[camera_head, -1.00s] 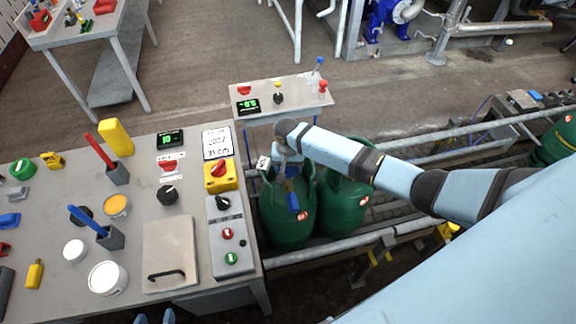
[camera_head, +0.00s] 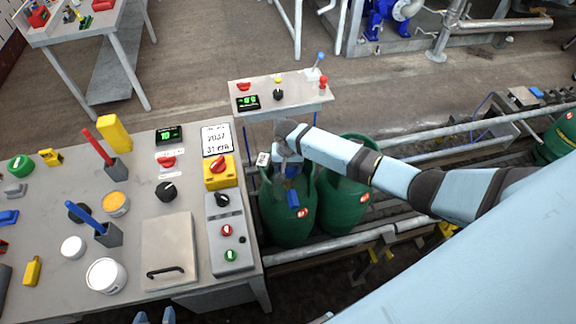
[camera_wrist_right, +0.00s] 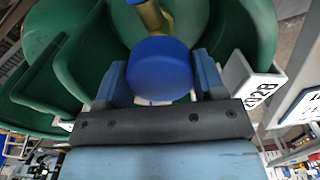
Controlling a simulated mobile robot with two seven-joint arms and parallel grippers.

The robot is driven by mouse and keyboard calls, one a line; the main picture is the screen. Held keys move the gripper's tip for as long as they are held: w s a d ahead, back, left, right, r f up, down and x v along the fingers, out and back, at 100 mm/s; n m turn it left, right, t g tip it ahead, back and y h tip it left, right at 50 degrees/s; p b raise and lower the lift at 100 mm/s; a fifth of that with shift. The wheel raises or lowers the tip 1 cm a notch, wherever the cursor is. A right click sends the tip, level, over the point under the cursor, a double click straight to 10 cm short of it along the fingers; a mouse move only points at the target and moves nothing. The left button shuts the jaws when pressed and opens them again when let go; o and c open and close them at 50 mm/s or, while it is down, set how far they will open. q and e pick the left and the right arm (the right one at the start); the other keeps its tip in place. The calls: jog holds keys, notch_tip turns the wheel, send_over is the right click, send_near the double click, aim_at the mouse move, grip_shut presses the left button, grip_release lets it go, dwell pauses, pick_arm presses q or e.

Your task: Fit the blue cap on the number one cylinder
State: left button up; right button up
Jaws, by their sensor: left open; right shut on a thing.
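My right gripper (camera_head: 290,180) is shut on the blue cap (camera_wrist_right: 160,68), which sits between its two fingers in the right wrist view. The cap also shows as a small blue shape in the head view (camera_head: 293,199). A brass-coloured valve (camera_wrist_right: 153,18) shows just beyond the cap; I cannot tell if they touch. The gripper is over the left green cylinder (camera_head: 285,220). A second green cylinder (camera_head: 345,200) stands beside it on the right. I cannot read which is number one. My left gripper (camera_head: 155,317) is open at the bottom edge, only its tips showing.
A white number tag (camera_wrist_right: 257,84) stands by the collar of the cylinder. A grey workbench (camera_head: 130,230) with tools, pots and switches is on the left. A small control console (camera_head: 300,97) is behind the cylinders. Conveyor rails (camera_head: 335,246) run past them. Another green cylinder (camera_head: 557,138) is at far right.

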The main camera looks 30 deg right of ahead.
jog(key=shift+f+b, duration=0.55)
jog(key=shift+f, duration=0.65)
jog(key=o, duration=1)
jog(key=shift+c, duration=0.2)
notch_tip(320, 180, up, 14)
jog(key=shift+f, duration=0.15)
